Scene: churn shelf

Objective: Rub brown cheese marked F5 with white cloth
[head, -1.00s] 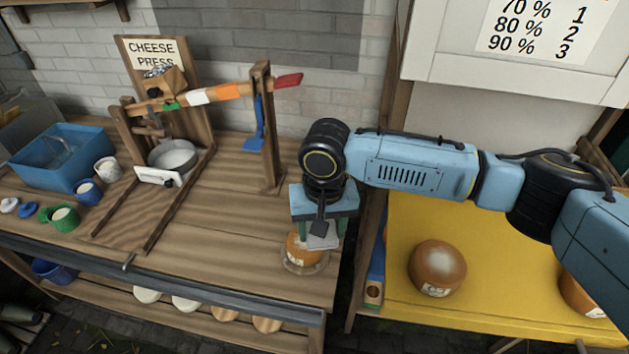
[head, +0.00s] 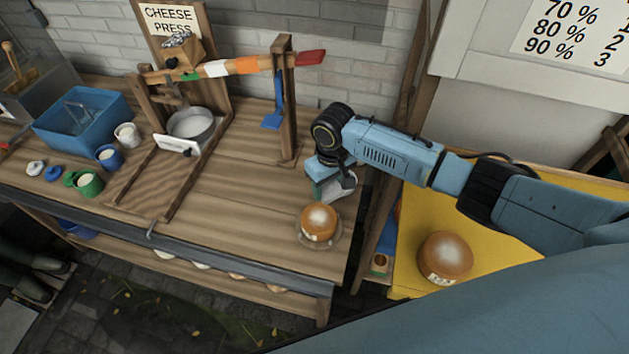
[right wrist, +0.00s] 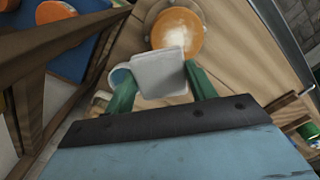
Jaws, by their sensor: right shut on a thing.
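My right gripper (head: 325,178) is shut on a white cloth (right wrist: 160,73), which also shows as a pale piece below the gripper in the head view (head: 341,187). A round brown cheese (head: 318,219) with a pale patch on top sits on a clear plate (head: 301,238) at the bench's right end. Its label is too small to read. The cloth is behind and right of this cheese in the head view, apparently apart from it. In the right wrist view the cheese (right wrist: 178,33) shows just beyond the cloth. My left gripper is out of view.
Another brown cheese (head: 445,257) with a pale top and a label stands on the yellow surface (head: 410,232) at right. A wooden post (head: 287,100) of the cheese press stands behind the gripper. A blue tub (head: 84,118) and several cups are at left. The bench middle is clear.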

